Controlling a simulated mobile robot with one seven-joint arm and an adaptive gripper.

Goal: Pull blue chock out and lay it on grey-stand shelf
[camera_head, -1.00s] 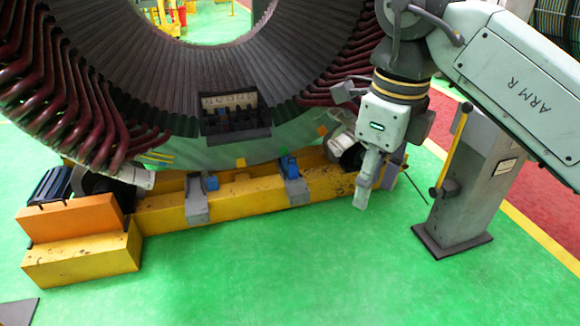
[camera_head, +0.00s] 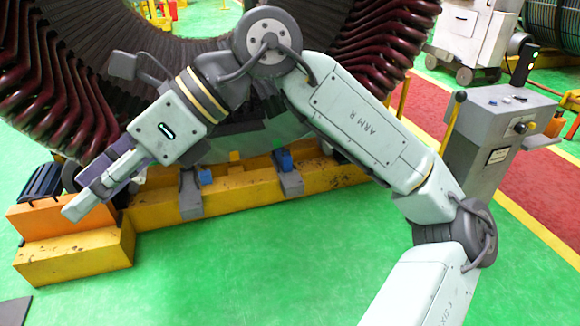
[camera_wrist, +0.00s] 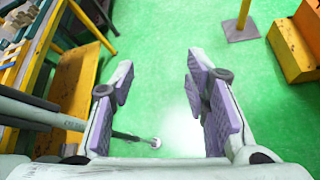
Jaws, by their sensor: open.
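Two small blue chocks sit on grey brackets at the yellow base beam under the stator: one left of centre (camera_head: 205,177) and one to its right (camera_head: 283,161). I cannot tell which one the task means. The grey stand (camera_head: 484,165) is at the right, with a flat grey top (camera_head: 500,104). My gripper (camera_head: 87,197) hangs at the left of the head view, left of both chocks and in front of the orange block. In the wrist view my gripper (camera_wrist: 158,88) shows two parted fingers with purple pads, nothing between them but green floor. Neither chock is recognisable there.
The orange block (camera_head: 50,222) rests on a yellow block (camera_head: 75,260) at the left. The stator (camera_head: 385,40) with dark red coils fills the back. Small items lie on the stand's top, and a yellow lever (camera_head: 453,122) rises beside it.

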